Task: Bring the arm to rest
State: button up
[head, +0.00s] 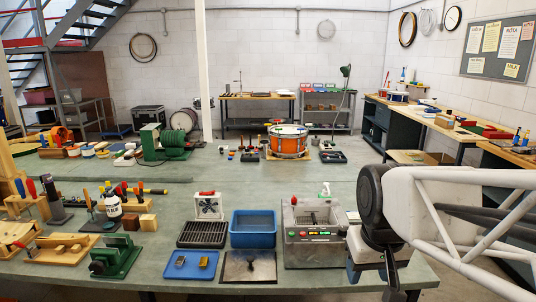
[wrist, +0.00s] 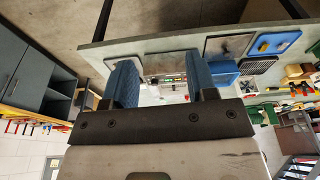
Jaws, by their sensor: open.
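My arm is at the right of the head view, its white link and black joint in front of the bench's right end. In the wrist view my gripper (wrist: 161,72) shows two blue ridged fingers set apart on a dark bar. It is open, and no object is held between them. The fingers point toward the edge of the bench, which appears turned over in that view. In the head view I cannot make out the fingers clearly; a dark part of my arm hangs down by the bench's right front corner.
On the green bench (head: 200,273), a grey machine with buttons (head: 312,245) stands close left of my arm. Beside it are a blue bin (head: 253,230), a dark plate (head: 250,267) and a blue tray (head: 190,265). An orange drum (head: 288,142) stands farther back. Floor is open behind my arm.

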jog(key=s+f, duration=0.3)
jog(key=s, duration=0.4)
jog(key=shift+d+f+m, duration=0.15)
jog(key=shift+f+m, duration=0.05)
jog(key=shift+m, duration=0.1)
jog(key=shift+s, duration=0.1)
dwell(0.7)
